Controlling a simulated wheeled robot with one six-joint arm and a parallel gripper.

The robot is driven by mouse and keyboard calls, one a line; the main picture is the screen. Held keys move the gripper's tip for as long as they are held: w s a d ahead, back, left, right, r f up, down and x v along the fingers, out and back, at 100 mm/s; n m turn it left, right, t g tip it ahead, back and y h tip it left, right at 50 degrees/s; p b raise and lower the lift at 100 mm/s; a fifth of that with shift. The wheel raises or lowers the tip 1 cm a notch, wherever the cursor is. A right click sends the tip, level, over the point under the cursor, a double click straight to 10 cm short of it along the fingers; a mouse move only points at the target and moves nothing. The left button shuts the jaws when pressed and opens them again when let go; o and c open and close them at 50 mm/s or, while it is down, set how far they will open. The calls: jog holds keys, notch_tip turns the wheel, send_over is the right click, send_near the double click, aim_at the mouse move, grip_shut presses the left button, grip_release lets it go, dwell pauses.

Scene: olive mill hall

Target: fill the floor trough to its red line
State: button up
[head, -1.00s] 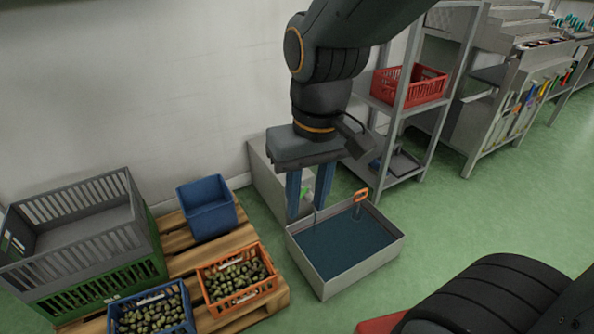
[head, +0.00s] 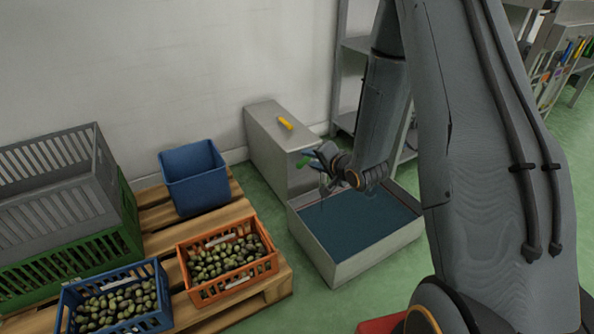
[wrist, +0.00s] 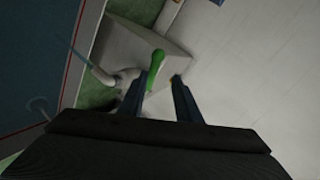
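The floor trough (head: 338,265) is a pale grey box on the green floor, holding dark blue water (head: 350,228). In the wrist view a red line (wrist: 81,52) runs along its inner wall, close to the water's edge; I cannot tell the exact gap. A grey spout (wrist: 103,76) has a thin pale blue stream (wrist: 82,58) at its mouth. A green lever (wrist: 155,68) stands beside the spout. My gripper (head: 320,166) is open at the lever, whose end lies between the fingertips in the wrist view (wrist: 159,86); contact cannot be told.
Left is a wooden pallet (head: 240,205) with a blue bin (head: 195,180), an orange olive crate (head: 228,290), a blue olive crate (head: 120,322) and stacked grey and green crates.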

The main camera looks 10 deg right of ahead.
jog(key=shift+w+f+m+t+y, duration=0.2)
jog(key=shift+f+m+t+y, duration=0.6)
jog(key=shift+f, duration=0.45)
jog(key=b+x, duration=0.4)
jog(key=x, duration=0.4)
jog(key=shift+m, duration=0.3)
jog(key=shift+s+a, duration=0.1)
grip_shut()
